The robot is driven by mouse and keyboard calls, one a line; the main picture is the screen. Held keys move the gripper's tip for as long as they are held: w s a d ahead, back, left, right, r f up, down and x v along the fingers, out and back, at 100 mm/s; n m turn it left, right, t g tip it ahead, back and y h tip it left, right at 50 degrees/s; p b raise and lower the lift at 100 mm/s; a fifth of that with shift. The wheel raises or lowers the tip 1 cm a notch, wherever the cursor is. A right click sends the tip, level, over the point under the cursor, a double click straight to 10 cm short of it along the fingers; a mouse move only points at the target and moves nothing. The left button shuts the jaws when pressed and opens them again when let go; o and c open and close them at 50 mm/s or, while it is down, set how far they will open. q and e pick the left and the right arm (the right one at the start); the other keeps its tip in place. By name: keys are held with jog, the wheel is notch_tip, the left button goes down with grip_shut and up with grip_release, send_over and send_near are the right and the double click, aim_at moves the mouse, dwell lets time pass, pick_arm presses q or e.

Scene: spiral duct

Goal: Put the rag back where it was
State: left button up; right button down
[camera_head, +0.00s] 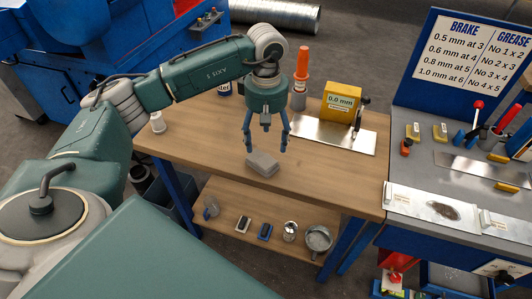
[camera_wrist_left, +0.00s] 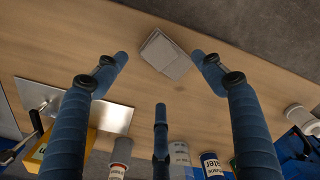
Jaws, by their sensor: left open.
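A folded grey rag (camera_head: 262,165) lies flat near the front edge of the wooden workbench (camera_head: 325,182). My left gripper (camera_head: 265,149) hangs over the rag with its blue fingers pointing down, spread and empty. In the left wrist view the rag (camera_wrist_left: 166,56) lies between and beyond the open fingertips, apart from them. My right gripper is not in view.
Behind the gripper stand an orange-topped bottle (camera_head: 301,75) and a yellow gauge (camera_head: 341,101) beside a metal plate (camera_head: 315,133). A white cup (camera_head: 157,122) is at the bench's left. A lower shelf (camera_head: 270,241) holds several small items. A grey-topped blue station (camera_head: 430,165) adjoins at right.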

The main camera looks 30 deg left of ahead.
pick_arm(q)
notch_tip(320, 180, up, 4)
jog(key=shift+f, duration=0.1)
dwell(0.5)
